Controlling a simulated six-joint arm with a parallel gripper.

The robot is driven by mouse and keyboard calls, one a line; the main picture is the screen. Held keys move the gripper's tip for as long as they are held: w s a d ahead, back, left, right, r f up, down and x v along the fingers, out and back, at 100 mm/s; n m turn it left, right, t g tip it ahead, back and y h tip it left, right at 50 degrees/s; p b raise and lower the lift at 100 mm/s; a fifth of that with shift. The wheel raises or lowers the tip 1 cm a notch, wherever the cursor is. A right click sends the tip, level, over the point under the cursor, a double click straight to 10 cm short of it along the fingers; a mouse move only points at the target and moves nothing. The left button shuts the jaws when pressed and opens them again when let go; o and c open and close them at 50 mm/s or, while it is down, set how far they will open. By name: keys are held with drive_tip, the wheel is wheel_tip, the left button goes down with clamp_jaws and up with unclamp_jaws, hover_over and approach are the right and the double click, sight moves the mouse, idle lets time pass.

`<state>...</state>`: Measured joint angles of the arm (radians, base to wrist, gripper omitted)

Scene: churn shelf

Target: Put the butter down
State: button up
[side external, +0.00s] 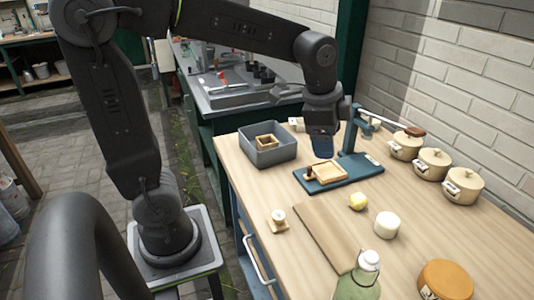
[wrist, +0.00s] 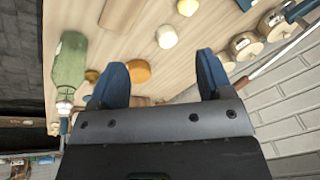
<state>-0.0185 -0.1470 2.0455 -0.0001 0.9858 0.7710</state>
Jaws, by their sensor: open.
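My gripper (side external: 322,146) is open above the back of the bench, beside the upright of the blue press (side external: 364,168). In the wrist view its blue fingers (wrist: 162,78) stand wide apart with nothing held between them. A small yellow lump (side external: 358,201), possibly the butter, rests on the bench in front of the press; I cannot be sure what it is. A shallow wooden mould (side external: 327,172) with a dark handle lies on the press base. A wooden board (side external: 326,236) lies flat nearer the front.
A grey bin (side external: 268,147) holding a wooden frame stands left of the press. A white cylinder (side external: 387,224), an orange round (side external: 446,280) and a green bottle (side external: 360,278) stand at the front right. Lidded pots (side external: 432,163) line the wall. A small stamp (side external: 279,218) sits left.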

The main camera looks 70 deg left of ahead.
drive_tip(key=s+n+t, duration=0.2)
drive_tip(key=s+n, duration=0.6)
drive_tip(key=s, duration=0.5)
drive_tip(key=shift+s+d+f+n+t, duration=0.25)
drive_tip(key=shift+d+f+n+t, duration=0.05)
drive_tip(key=shift+d, duration=0.05)
